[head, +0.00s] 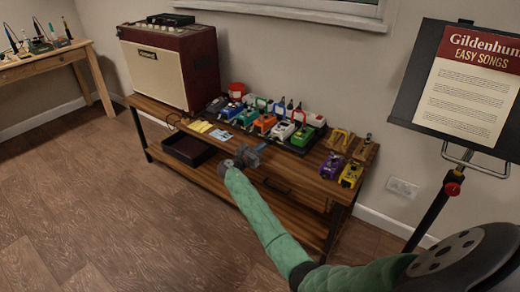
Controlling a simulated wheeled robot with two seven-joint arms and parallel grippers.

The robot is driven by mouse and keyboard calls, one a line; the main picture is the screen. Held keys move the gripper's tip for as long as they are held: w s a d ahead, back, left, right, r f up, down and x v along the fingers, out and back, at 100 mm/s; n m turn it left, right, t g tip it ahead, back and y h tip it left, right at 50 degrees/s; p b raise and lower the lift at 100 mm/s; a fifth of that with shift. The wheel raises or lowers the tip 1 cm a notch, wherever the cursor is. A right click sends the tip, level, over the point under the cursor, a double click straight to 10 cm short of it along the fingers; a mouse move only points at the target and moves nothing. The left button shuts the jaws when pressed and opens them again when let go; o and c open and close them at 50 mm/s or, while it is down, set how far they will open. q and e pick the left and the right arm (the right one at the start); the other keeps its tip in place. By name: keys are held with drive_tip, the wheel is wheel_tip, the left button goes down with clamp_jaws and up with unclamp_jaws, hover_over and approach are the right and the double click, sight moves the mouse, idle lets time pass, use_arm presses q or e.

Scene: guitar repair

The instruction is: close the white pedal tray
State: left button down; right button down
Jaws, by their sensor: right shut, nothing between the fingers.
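A dark drawer-like tray (188,150) stands pulled out from the front left of the wooden table; its inside looks empty. I see no tray that is plainly white. A white pedal (281,130) sits among the pedals on the tabletop. My right gripper (258,153), on the green-sleeved arm, is shut and empty. It is in front of the table's front edge, to the right of the open tray and apart from it in the picture. My forearm hides part of the table front and lower shelf. My left gripper is not in view.
The tabletop (155,103) holds a red amplifier (175,62), several coloured pedals, yellow paper (200,126) and a purple pedal (331,166). A dark handle (278,186) shows on the table front. A music stand (452,85) is at the right. The floor (130,215) at left is clear.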

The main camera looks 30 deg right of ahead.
sight(270, 139)
drive_tip(key=x, duration=0.2)
drive_tip(key=p+x, duration=0.1)
drive_tip(key=x, duration=0.3)
drive_tip(key=shift+w+d+p, duration=0.1)
drive_tip(key=shift+w+p, duration=0.25)
drive_tip(key=shift+w, duration=0.05)
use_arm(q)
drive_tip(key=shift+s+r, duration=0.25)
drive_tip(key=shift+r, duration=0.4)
use_arm(e)
drive_tip(key=shift+d, duration=0.1)
